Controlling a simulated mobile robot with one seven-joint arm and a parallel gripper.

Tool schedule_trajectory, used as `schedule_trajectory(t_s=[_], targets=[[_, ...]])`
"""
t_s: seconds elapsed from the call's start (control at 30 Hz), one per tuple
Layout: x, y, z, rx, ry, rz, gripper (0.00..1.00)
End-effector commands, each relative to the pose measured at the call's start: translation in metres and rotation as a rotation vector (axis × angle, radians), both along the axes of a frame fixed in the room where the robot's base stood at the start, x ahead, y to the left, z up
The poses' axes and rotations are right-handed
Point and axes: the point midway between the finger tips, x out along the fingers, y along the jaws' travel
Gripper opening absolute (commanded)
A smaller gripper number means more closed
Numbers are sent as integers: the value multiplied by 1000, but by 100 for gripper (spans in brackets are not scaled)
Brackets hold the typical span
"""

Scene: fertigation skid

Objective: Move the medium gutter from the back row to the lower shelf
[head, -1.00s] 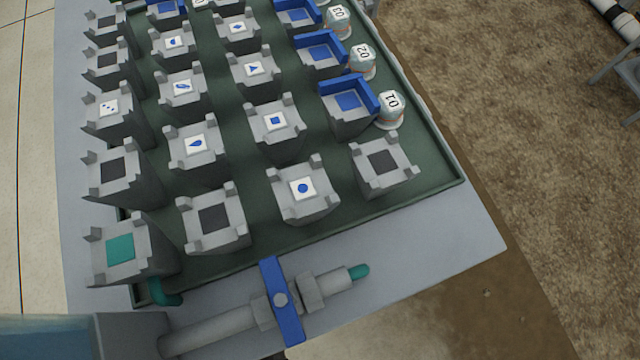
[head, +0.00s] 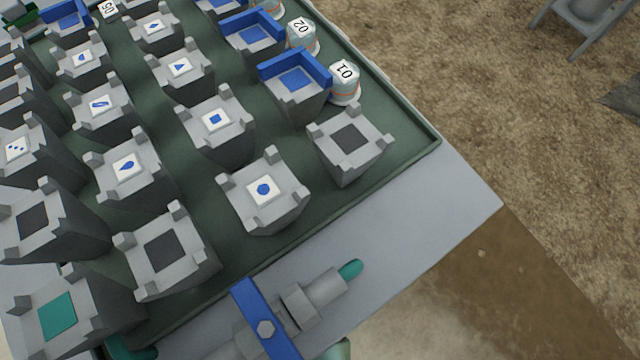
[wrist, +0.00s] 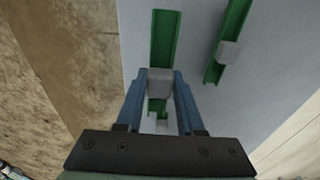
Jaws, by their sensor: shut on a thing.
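In the wrist view my gripper (wrist: 160,88) is shut on a grey block on a green gutter (wrist: 164,38). The gutter is a narrow green channel that runs away from me past the fingertips, and more green shows between the fingers. A second green gutter (wrist: 237,28) with its own grey block (wrist: 228,53) lies to the right, apart from the held one. A pale grey surface (wrist: 200,25) is behind both; I cannot tell whether the held gutter touches it. My gripper and the gutters do not show in the head view. I cannot pick out the lower shelf.
The head view shows a dark green tray (head: 425,146) of grey pedestals, some with picture tiles, plus blue corner holders (head: 296,75) and numbered white caps (head: 345,78). A pipe with a blue valve handle (head: 262,318) lies along its front. Brown ground (head: 480,130) is open at the right.

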Motion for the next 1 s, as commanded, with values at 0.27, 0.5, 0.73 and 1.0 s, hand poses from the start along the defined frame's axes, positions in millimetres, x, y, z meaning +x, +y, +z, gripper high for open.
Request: schedule_trajectory(t_s=[0.27,0.5,0.73,1.0], targets=[[-4,3,-28,0,8,3,0],[-4,3,-66,0,8,3,0],[-4,3,-66,1,5,3,0],[-4,3,-69,0,6,3,50]])
